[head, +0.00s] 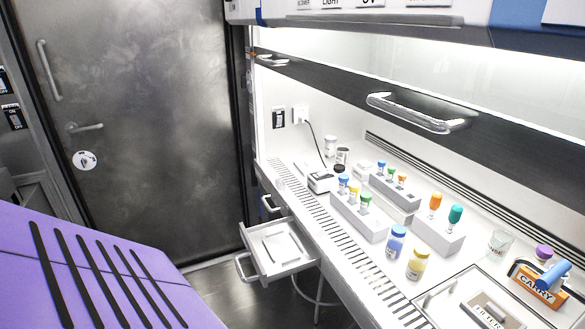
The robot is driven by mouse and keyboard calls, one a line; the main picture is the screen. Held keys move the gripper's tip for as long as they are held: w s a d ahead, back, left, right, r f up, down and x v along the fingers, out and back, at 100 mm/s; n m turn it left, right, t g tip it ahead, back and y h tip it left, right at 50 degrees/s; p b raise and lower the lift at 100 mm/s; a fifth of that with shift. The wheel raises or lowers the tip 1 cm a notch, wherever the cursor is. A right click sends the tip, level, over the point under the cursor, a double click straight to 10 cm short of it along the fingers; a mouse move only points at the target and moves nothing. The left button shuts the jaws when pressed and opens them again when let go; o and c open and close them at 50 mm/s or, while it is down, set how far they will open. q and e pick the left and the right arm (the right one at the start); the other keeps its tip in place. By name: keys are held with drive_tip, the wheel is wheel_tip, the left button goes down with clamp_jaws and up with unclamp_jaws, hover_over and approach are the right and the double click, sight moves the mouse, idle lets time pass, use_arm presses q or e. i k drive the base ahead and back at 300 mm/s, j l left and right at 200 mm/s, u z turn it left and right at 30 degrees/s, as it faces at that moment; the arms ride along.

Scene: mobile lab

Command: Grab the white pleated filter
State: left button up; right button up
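I cannot clearly make out a white pleated filter in the head view. At the bottom right, a framed recess (448,289) in the bench holds a part lettered "FILTER" (487,314), cut off by the lower picture edge; no pleats show on it. A pale flat thing (281,246) lies in an open drawer (262,268) below the bench's left end; I cannot tell what it is. Neither of my grippers is in view.
The white bench (352,262) carries several racks of coloured-cap vials (358,216), a blue-capped bottle (395,245), a yellow-capped bottle (417,264), a glass beaker (498,244) and an orange "CARRY" holder (537,287). A raised sash with a handle (420,113) hangs above. A metal door (150,130) stands left.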

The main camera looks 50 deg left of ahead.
sight(305, 166)
drive_tip(key=l+u, duration=0.15)
drive_tip(key=u, duration=1.35)
